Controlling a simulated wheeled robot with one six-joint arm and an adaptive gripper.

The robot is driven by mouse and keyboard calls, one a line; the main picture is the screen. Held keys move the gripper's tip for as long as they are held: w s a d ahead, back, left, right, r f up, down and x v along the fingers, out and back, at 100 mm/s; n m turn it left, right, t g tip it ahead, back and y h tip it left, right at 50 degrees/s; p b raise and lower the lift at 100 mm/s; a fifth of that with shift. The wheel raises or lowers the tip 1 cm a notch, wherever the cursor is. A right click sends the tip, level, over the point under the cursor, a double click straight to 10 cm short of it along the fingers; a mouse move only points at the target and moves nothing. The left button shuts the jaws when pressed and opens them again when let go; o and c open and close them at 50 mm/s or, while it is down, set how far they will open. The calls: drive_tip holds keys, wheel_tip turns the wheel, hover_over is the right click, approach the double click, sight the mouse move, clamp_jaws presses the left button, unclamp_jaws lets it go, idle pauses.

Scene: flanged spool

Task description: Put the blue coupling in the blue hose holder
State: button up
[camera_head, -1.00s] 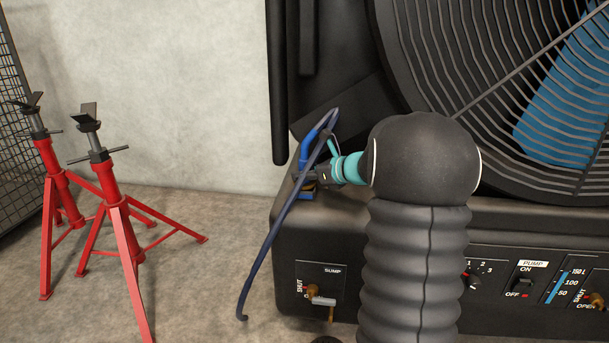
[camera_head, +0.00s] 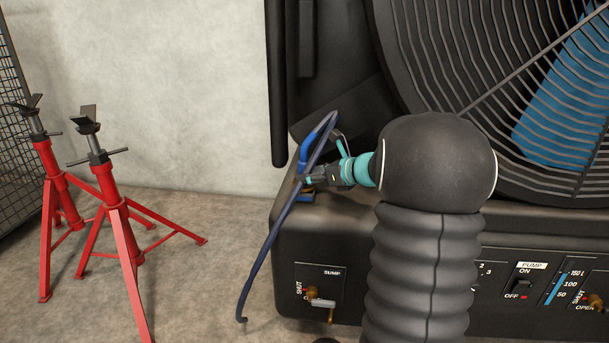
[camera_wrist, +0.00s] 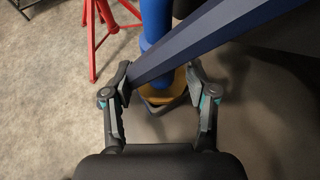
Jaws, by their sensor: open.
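The bright blue coupling (camera_head: 304,153) stands roughly upright at the left end of the black machine, its upper end meeting a dark blue hose (camera_head: 264,245) that loops over and hangs to the floor. In the wrist view the coupling (camera_wrist: 155,22) has a brass-coloured collar (camera_wrist: 152,97) at its foot, above a dark squarish base. A small blue piece, apparently the blue hose holder (camera_head: 306,197), shows under the collar; how deep the coupling sits is hidden. My gripper (camera_head: 307,181) is open beside the coupling; in the wrist view its fingers (camera_wrist: 160,86) are apart, either side of the crossing hose.
The black machine (camera_head: 285,230) with a large fan guard (camera_head: 450,60) fills the right side. A sump valve (camera_head: 320,302) is below. Red stands (camera_head: 118,225) are on the floor at left. Floor between stands and machine is clear, apart from the hose end.

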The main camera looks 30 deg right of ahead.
drive_tip(key=v, duration=0.9)
drive_tip(key=s+a+f+n+g, duration=0.1)
drive_tip(key=s+a+n+g, duration=0.2)
drive_tip(key=s+a+n, duration=0.55)
drive_tip(key=s+a+n+g, duration=0.35)
drive_tip(key=a+n, duration=0.25)
drive_tip(key=a, duration=0.6)
drive_tip(key=s+a+f+n+h, duration=0.1)
drive_tip(key=s+n+h, duration=0.2)
drive_tip(key=s+n, duration=0.5)
drive_tip(key=s+a+f+n+h, duration=0.2)
drive_tip(key=s+n, duration=0.6)
drive_tip(key=shift+a+f+h+p, duration=0.25)
drive_tip(key=shift+f+h+p, duration=0.05)
drive_tip(key=shift+h+p, duration=0.1)
